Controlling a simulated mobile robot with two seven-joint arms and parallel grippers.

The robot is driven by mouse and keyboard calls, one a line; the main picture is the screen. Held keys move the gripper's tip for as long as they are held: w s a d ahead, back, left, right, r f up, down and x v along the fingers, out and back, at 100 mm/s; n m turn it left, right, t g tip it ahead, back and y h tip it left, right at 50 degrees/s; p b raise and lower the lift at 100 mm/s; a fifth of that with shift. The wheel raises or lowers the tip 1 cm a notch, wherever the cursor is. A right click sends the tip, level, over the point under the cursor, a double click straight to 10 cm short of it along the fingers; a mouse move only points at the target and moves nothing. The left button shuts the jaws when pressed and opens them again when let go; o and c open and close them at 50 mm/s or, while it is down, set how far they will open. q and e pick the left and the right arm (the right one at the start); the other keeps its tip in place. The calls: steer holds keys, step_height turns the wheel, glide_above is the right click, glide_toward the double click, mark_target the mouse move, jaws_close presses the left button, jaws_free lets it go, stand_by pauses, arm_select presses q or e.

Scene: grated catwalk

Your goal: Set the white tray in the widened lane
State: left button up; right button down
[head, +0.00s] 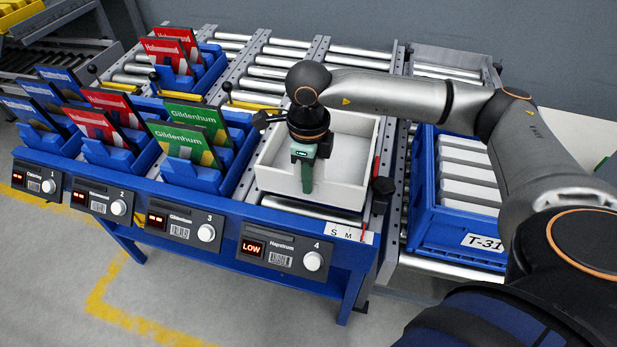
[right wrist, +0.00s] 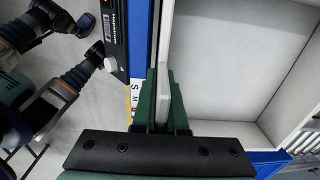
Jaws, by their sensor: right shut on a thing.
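The white tray (head: 337,193) is empty and lies in or just over the roller lane marked 4, between its side rails; whether it rests fully on the rollers I cannot tell. My right gripper (head: 306,182) points down at the tray's front wall and is shut on it. In the right wrist view the green fingers (right wrist: 163,105) stand on both sides of the tray's wall (right wrist: 163,60). The lane's right side has a dark knob (head: 382,187) and a red strip, above an S M scale (head: 346,232). My left gripper is out of view.
Lanes to the left hold blue bins with green packs (head: 190,140) and red packs (head: 105,122). A blue crate (head: 432,225) marked T-31 stands on the right conveyor. The lane 4 display (head: 268,249) reads LOW. Bare rollers (head: 275,70) lie behind the tray.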

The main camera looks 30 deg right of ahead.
mark_target(309, 197)
steer(key=shift+f, duration=0.1)
stand_by(0.4)
steer(key=shift+f+b, duration=2.05)
steer(key=shift+f, duration=0.1)
steer(key=c, duration=0.9)
jaws_free()
steer(key=shift+o, duration=0.4)
steer(key=o, duration=0.4)
steer(key=shift+c, duration=0.2)
